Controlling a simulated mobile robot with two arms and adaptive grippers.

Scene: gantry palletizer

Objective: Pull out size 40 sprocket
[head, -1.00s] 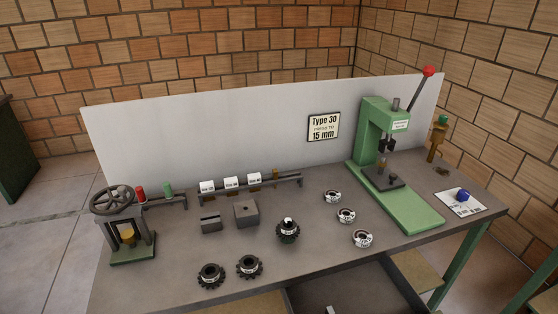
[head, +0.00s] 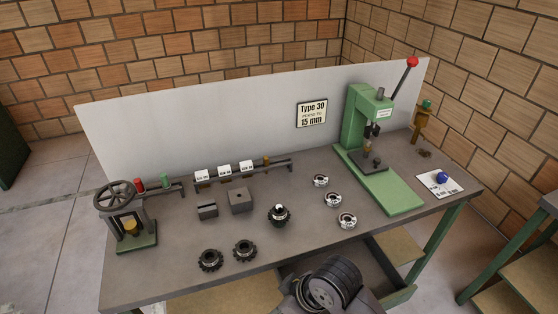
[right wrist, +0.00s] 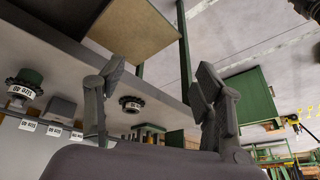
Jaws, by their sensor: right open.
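Three dark toothed sprockets lie on the bench in the head view: a front left one (head: 209,260), a front middle one (head: 245,251) and one farther back (head: 279,215) with a pale top. Their size marks are too small to read there. A small press with a handwheel (head: 115,192) stands at the bench's left end. My right gripper (right wrist: 160,85) is open in the right wrist view, with nothing between its fingers. A dark toothed part with a white label (right wrist: 22,88) and a dark ring (right wrist: 131,103) show beyond the fingers. My left gripper is out of view.
A green arbor press (head: 358,125) with a red-knobbed lever stands at the right. Several bearing-like rings lie left of it, including one in front (head: 347,221). A rail with white tags (head: 225,172) and two grey blocks sit behind the sprockets. An open drawer (head: 375,262) is below the bench.

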